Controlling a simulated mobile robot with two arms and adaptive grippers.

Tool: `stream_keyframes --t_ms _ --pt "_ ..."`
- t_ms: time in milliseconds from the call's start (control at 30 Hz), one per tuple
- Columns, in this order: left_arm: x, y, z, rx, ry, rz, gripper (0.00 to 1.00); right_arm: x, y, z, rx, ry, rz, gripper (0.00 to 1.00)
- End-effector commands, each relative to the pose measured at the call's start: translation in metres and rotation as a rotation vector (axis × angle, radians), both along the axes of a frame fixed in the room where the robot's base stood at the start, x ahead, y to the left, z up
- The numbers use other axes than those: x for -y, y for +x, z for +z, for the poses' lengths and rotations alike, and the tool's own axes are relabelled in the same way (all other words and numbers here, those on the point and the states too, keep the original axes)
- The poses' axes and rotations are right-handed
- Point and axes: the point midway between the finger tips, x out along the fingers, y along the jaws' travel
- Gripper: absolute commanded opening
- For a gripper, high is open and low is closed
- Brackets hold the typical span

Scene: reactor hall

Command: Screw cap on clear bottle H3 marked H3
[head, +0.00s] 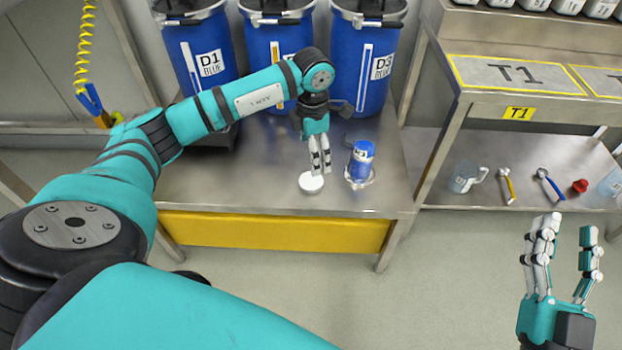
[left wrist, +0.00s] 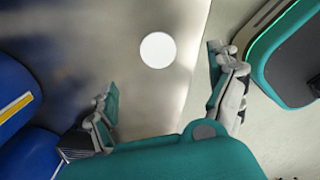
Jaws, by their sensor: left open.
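A round white cap (head: 311,184) lies flat on the steel bench (head: 240,188) near its front edge. It also shows in the left wrist view (left wrist: 157,50), ahead of my fingers. The bottle (head: 361,162), clear with blue contents, stands upright just right of the cap; its label is too small to read surely. A clear round rim (head: 359,182) surrounds its foot. My left gripper (head: 321,172) points down above the cap, open and empty; its spread fingers show in the left wrist view (left wrist: 163,72). My right gripper (head: 568,232) is open and empty, off the bench at lower right.
Blue drums (head: 205,55), one marked D1, line the back of the bench. The right-hand T1 rack (head: 500,100) has a lower shelf with a beaker (head: 464,177), tools (head: 548,184) and a red item (head: 580,186). Open floor lies in front.

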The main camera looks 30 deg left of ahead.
Motion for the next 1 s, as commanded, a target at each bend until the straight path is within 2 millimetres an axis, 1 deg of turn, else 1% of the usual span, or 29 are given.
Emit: stream_keyframes --t_ms 33,200,300,400,567,867,967,1000 --pt "0.0 -0.001 -0.013 -0.003 -0.001 0.0 0.91 -0.001 -0.004 0.006 0.058 0.017 0.004 0.4" --pt "0.001 0.0 -0.037 -0.002 -0.001 -0.002 0.91 0.001 -0.024 0.035 0.252 0.072 0.015 0.4" --pt "0.001 0.0 -0.047 -0.001 -0.002 -0.001 0.91 0.002 -0.035 0.048 0.34 0.098 0.019 0.4" --pt "0.0 0.0 -0.053 -0.001 -0.002 -0.001 0.91 0.003 -0.043 0.055 0.396 0.115 0.022 0.4" --pt "0.0 0.0 -0.055 0.0 -0.001 -0.001 0.91 0.004 -0.047 0.059 0.424 0.123 0.023 0.4" --pt "0.0 0.0 -0.057 0.0 -0.001 -0.001 0.91 0.004 -0.049 0.06 0.437 0.127 0.024 0.4" --pt "0.0 0.001 -0.065 -0.001 -0.001 0.0 0.91 0.006 -0.06 0.066 0.511 0.15 0.028 0.4" --pt "-0.001 0.002 -0.069 0.0 -0.002 0.0 0.91 0.007 -0.066 0.069 0.552 0.162 0.031 0.4"
